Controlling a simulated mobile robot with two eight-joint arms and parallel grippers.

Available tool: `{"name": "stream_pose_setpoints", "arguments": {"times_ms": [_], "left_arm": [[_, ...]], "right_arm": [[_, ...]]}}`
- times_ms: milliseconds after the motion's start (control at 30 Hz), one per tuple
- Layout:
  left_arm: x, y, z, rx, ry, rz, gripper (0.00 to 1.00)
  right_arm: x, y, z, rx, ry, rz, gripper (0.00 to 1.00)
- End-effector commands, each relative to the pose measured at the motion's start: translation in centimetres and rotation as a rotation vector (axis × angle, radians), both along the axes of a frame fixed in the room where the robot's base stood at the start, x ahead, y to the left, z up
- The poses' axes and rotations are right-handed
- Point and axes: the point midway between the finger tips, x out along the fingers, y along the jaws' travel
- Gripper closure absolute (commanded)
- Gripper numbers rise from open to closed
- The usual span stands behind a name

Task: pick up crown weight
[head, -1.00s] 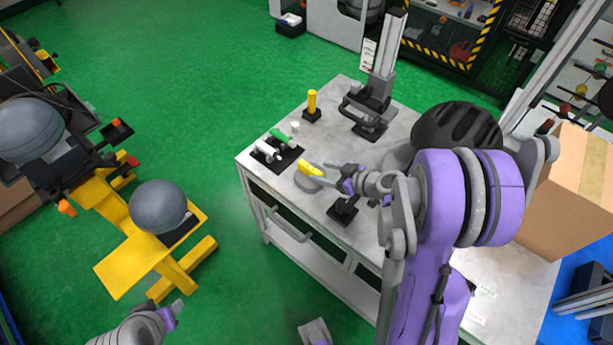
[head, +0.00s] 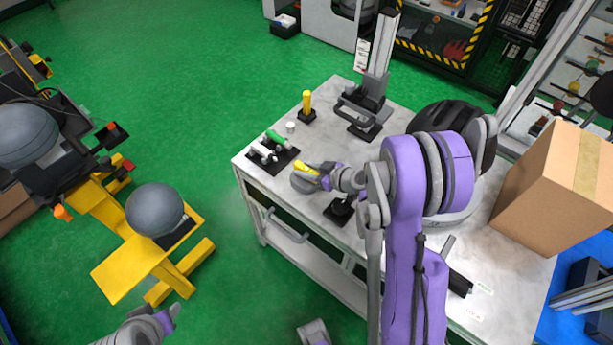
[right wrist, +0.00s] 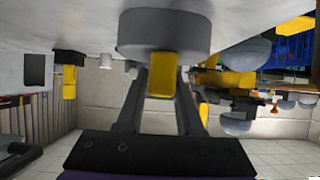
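The weight, a round grey disc (head: 302,187) with a yellow grip bar (head: 307,168), sits on the grey workbench near its front left edge; I take it as the crown weight. It also shows in the right wrist view as a grey disc (right wrist: 165,33) with the yellow bar (right wrist: 161,76). My right gripper (head: 322,176) is at the bar, with one finger on each side in the right wrist view (right wrist: 161,84). I cannot tell whether the fingers press on it. My left gripper (head: 170,318) is low at left, off the bench, its fingers barely visible.
Left of the weight, a black tray (head: 284,159) holds a green-handled and a white-handled piece. A yellow post (head: 307,102) and a grey column device (head: 372,98) stand behind. A black stand (head: 340,211) is close below my right gripper. A black helmet (head: 425,118) and cardboard box (head: 555,185) are right.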

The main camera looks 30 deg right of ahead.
Motion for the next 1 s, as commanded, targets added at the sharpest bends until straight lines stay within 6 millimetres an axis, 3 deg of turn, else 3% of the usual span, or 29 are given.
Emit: {"name": "stream_pose_setpoints", "arguments": {"times_ms": [33,167,200,1000], "left_arm": [[0.0,0.0,0.0,0.0,0.0,0.0,0.53],[0.0,0.0,0.0,0.0,0.0,0.0,0.53],[0.0,0.0,0.0,0.0,0.0,0.0,0.53],[0.0,0.0,0.0,0.0,0.0,0.0,0.53]], "right_arm": [[0.0,-0.01,0.0,0.0,0.0,0.0,0.75],[-0.01,-0.02,0.01,0.0,0.0,0.0,0.99],[-0.02,-0.01,0.01,0.0,0.0,0.0,1.0],[-0.02,-0.02,0.02,0.0,0.0,0.0,1.0]]}}
